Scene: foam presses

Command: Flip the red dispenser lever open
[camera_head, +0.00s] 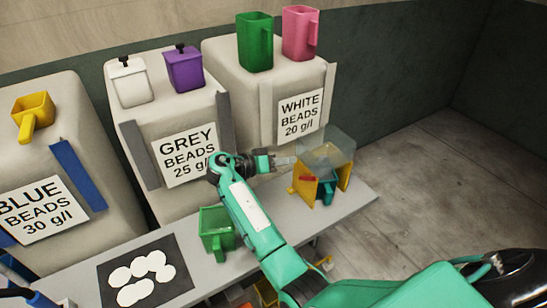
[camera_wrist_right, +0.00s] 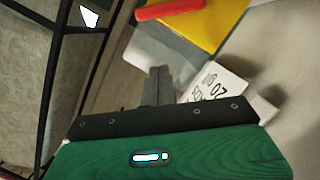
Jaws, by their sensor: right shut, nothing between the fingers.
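The dispenser (camera_head: 343,178) stands near the right end of the grey table, with yellow side panels and a clear hopper on top. Its red lever (camera_head: 307,177) points out to the left side. In the right wrist view the red lever (camera_wrist_right: 168,9) lies at the top edge, in front of the yellow panel (camera_wrist_right: 215,22). My right gripper (camera_head: 287,161) is shut and empty, just left of the dispenser and a little above the lever in the picture. Its fingers (camera_wrist_right: 158,86) appear apart from the lever in the wrist view. My left gripper is not in view.
A teal container (camera_head: 326,190) sits inside the dispenser. A green scoop (camera_head: 216,232) stands on the table (camera_head: 75,288) beside my right arm, near a black mat (camera_head: 107,287) with white discs. Large labelled bead sacks (camera_head: 292,92) line the back, with cups on top.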

